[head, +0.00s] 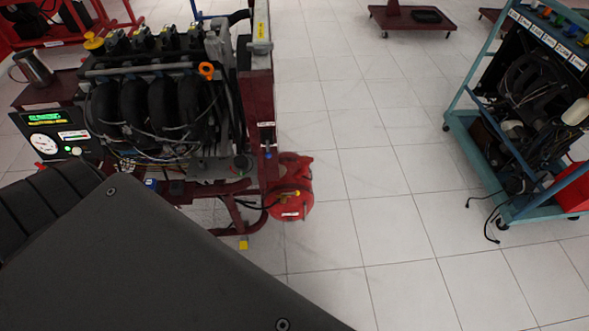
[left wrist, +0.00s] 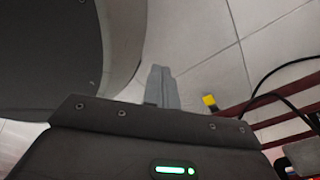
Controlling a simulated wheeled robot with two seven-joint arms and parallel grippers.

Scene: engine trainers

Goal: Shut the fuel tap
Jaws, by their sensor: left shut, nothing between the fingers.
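A red fuel tank (head: 291,205) hangs low at the right side of the left engine trainer (head: 160,100). A small yellow lever (head: 296,193), which looks like the fuel tap, sits on the tank; its exact angle is too small to tell. My left gripper (left wrist: 162,88) shows in the left wrist view, shut and empty, with its grey fingers together over the floor. It is beside the trainer's dark red frame (left wrist: 270,121) and touches nothing that I can see. The tap does not show in the left wrist view. My right gripper is not in view.
A yellow-tipped frame end (left wrist: 210,102) is close to the right of my left fingers; it also shows in the head view (head: 243,244). A black hose (left wrist: 265,84) loops nearby. A teal trainer cart (head: 520,207) stands at right. The tiled floor (head: 370,180) between is clear.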

